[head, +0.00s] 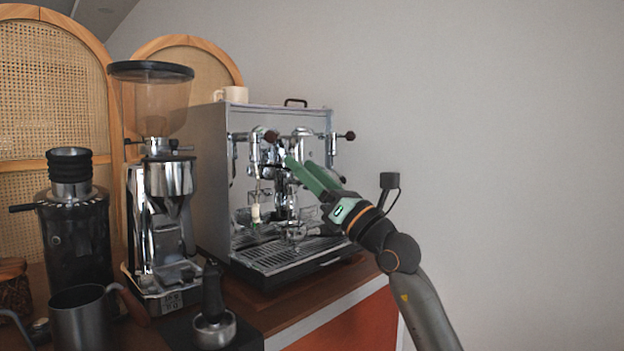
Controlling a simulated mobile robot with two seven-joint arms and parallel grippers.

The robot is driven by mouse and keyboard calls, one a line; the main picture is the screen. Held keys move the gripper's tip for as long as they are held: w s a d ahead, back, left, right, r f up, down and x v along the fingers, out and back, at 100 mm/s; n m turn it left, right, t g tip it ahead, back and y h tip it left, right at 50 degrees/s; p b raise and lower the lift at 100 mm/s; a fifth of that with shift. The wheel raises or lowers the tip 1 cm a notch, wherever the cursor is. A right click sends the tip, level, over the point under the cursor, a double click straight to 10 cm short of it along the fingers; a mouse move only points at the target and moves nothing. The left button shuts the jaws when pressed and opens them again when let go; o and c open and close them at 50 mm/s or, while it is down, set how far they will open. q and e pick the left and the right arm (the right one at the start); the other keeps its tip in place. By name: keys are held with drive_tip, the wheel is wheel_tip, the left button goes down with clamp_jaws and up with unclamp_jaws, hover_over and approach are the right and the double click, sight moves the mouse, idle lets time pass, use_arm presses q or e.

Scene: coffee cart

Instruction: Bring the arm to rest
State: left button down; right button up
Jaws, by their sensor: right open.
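My right arm comes in from the lower right. Its gripper (290,160) has green fingers and points up and left in front of the espresso machine (215,165). The gripper is open, and I see nothing held in it. The fingertips are near the machine's group head; I cannot tell whether they touch it. The fingers and wrist hide part of the machine's front. My left gripper is not in view.
A chrome grinder (160,205) and a black grinder (76,235) stand on the left. A dark pitcher (82,318) and a portafilter (214,328) are at the front. A cup (232,94) sits on the machine. The space right of my arm is clear.

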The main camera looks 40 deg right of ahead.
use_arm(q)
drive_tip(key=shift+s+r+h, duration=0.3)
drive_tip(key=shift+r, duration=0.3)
use_arm(e)
drive_tip(key=shift+s+d+f, duration=0.1)
drive_tip(key=shift+s+f, duration=0.25)
drive_tip(key=shift+s, duration=0.25)
